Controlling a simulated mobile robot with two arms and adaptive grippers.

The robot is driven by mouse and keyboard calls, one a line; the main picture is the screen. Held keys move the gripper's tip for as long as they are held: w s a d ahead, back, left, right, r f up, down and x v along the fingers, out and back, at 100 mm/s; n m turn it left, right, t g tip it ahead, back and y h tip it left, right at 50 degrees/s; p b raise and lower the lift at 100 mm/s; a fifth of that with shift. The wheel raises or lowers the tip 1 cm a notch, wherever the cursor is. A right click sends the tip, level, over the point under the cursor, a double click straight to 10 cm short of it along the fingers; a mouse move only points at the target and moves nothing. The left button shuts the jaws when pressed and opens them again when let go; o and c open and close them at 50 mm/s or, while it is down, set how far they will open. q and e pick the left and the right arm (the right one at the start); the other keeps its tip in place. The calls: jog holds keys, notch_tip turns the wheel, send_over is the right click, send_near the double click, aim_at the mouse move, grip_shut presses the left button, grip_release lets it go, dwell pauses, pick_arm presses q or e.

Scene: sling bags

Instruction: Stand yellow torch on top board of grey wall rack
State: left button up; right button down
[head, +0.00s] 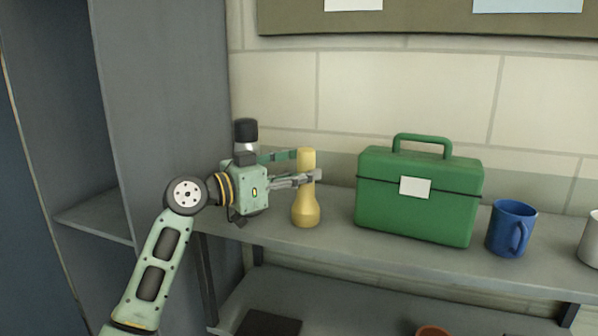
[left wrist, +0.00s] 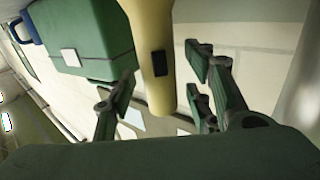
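The yellow torch (head: 305,208) stands upright, wide end down, on the top board (head: 340,246) of the grey wall rack. My left gripper (head: 312,165) reaches in from the left at the torch's upper part, with its fingers on either side of it. In the left wrist view the torch (left wrist: 152,45), with a dark switch, lies between the spread fingers, with gaps visible on both sides. The left gripper is open. My right gripper is in neither view.
A green toolbox (head: 415,205) stands right of the torch, then a blue mug (head: 511,229) and a pale cup (head: 591,240). A dark-capped object (head: 245,130) shows behind my left gripper. A tall grey cabinet (head: 165,90) stands at left. A lower board (head: 330,303) holds an orange-brown item (head: 433,330).

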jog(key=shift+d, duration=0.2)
pick_arm(q)
jog(key=shift+r, duration=0.15)
jog(key=shift+s+a, duration=0.1)
jog(key=shift+a, duration=0.1)
jog(key=b+v, duration=0.4)
jog(key=v, duration=0.7)
jog(key=shift+s+a, duration=0.2)
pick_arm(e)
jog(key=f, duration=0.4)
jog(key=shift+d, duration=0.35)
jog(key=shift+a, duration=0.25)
